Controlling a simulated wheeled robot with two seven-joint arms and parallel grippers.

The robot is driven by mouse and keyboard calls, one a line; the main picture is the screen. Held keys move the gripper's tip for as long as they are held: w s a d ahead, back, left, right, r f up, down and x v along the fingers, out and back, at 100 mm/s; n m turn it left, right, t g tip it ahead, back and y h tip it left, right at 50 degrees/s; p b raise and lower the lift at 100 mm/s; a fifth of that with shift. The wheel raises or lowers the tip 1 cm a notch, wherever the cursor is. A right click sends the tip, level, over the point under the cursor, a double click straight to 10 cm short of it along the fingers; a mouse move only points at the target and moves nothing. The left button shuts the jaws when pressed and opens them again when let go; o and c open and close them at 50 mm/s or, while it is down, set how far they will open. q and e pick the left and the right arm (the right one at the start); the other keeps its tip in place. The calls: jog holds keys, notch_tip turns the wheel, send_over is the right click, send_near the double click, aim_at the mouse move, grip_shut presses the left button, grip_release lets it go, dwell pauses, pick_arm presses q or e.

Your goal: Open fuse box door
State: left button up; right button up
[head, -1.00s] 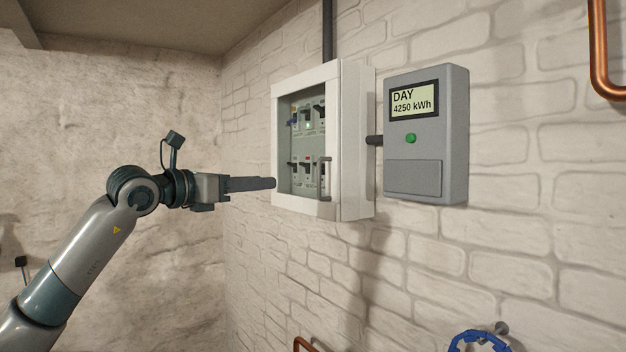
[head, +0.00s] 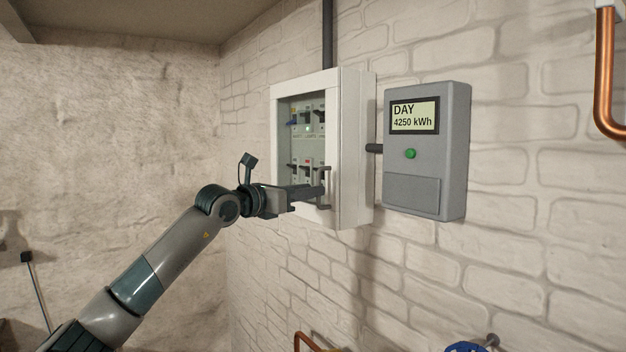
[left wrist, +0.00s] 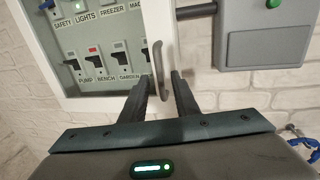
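The white fuse box (head: 352,150) hangs on the brick wall, and its door with a clear window appears closed. Several labelled switches (left wrist: 92,62) show behind the window. A grey vertical bar handle (head: 326,187) sits at the door's lower right; it also shows in the left wrist view (left wrist: 158,66). My left gripper (head: 318,192) is at the handle. In the left wrist view its two fingers (left wrist: 161,82) are apart, with the handle's lower part between them and a gap visible. My right gripper is not in view.
A grey meter (head: 426,150) reading DAY 4250 kWh is mounted right of the fuse box, joined by a short dark pipe (head: 374,148). A copper pipe (head: 604,90) runs at the upper right. A blue valve wheel (head: 466,347) is at the bottom edge.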

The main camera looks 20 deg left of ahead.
pick_arm(q)
jog(key=shift+p+x, duration=0.4)
jog(key=shift+x, duration=0.65)
grip_shut()
jog(key=shift+a, duration=0.1)
